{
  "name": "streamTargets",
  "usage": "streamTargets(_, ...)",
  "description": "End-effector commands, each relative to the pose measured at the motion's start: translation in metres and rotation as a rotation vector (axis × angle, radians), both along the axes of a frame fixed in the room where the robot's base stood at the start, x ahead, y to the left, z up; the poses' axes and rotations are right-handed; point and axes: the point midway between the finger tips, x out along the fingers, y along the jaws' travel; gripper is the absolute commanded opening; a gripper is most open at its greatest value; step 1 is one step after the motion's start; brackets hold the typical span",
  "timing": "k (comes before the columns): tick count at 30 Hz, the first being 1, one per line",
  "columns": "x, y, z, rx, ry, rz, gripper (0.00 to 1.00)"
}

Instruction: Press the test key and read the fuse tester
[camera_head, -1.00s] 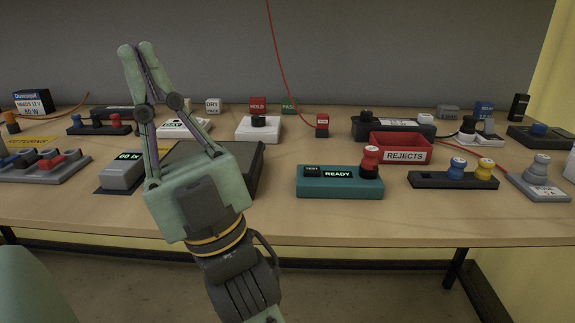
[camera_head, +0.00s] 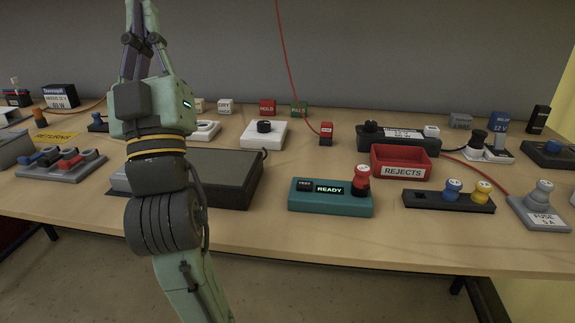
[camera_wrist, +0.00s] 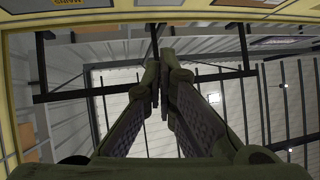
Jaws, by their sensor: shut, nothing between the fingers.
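The teal fuse tester (camera_head: 330,206) stands near the front middle of the bench in the head view. Its display (camera_head: 329,189) reads READY in green. A small dark key marked TEST (camera_head: 304,185) sits left of the display. A red knobbed piece (camera_head: 361,180) stands upright at the tester's right end. My gripper (camera_head: 143,12) points upward at the left, above the bench and well apart from the tester. In the wrist view its fingers (camera_wrist: 162,80) are together with nothing between them.
A red REJECTS bin (camera_head: 404,165) stands behind the tester to the right. A dark strip with blue and yellow pieces (camera_head: 449,200) lies right of it. A large dark box (camera_head: 218,178) lies left of it. A red cable (camera_head: 288,70) hangs behind. Bare bench lies before the tester.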

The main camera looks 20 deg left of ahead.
Motion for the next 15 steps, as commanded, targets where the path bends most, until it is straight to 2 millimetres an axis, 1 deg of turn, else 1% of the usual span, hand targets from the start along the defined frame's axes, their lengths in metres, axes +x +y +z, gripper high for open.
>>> streamTargets(1, 0.024, -0.003, 0.014, -0.025, 0.059, -0.089, 0.00)
streamTargets(2, 0.039, -0.007, 0.017, -0.042, 0.098, -0.147, 0.00)
streamTargets(3, 0.058, -0.012, 0.018, -0.067, 0.154, -0.220, 0.00)
streamTargets(5, 0.087, -0.023, 0.017, -0.103, 0.247, -0.327, 0.00)
streamTargets(6, 0.105, -0.031, 0.016, -0.127, 0.313, -0.395, 0.00)
streamTargets(8, 0.131, -0.045, 0.010, -0.168, 0.423, -0.495, 0.00)
streamTargets(9, 0.147, -0.056, 0.004, -0.197, 0.506, -0.560, 0.00)
streamTargets(11, 0.167, -0.074, -0.007, -0.245, 0.642, -0.651, 0.00)
streamTargets(12, 0.179, -0.085, -0.017, -0.279, 0.742, -0.707, 0.00)
streamTargets(14, 0.190, -0.103, -0.036, -0.338, 0.907, -0.786, 0.00)
streamTargets(15, 0.194, -0.114, -0.051, -0.379, 1.020, -0.828, 0.00)
